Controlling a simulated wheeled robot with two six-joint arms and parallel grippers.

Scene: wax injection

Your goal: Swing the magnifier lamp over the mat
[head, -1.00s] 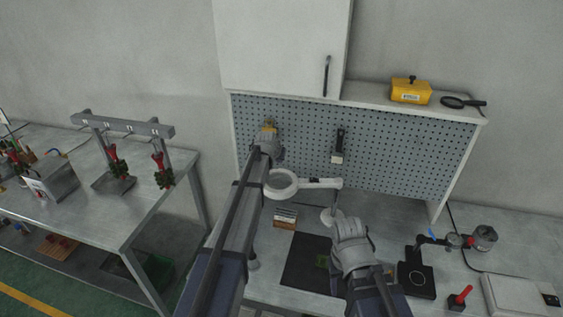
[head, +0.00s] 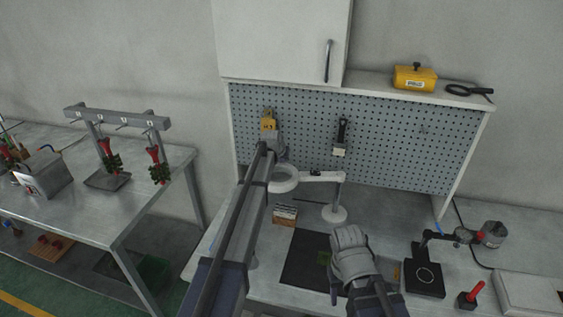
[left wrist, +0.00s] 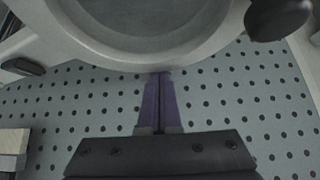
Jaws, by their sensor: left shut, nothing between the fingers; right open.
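The white magnifier lamp has a ring head (head: 284,179), a short arm and a round base (head: 334,214) in front of the pegboard. The dark mat (head: 303,265) lies on the bench nearer to me; the ring is beyond its far edge, up and left of it. My left gripper (left wrist: 160,76) is shut and empty, its tips at the lower rim of the ring (left wrist: 150,50) in the left wrist view. I cannot tell whether they touch. In the head view it is mostly hidden by my arm. My right gripper (head: 345,258) is open above the mat's right side, its fingers largely hidden.
A small box of blocks (head: 285,214) stands beyond the mat. A black stand (head: 424,272) and a red-handled tool (head: 469,296) are at the right. The pegboard (head: 400,150) closes off the back. A side table (head: 150,195) stands left.

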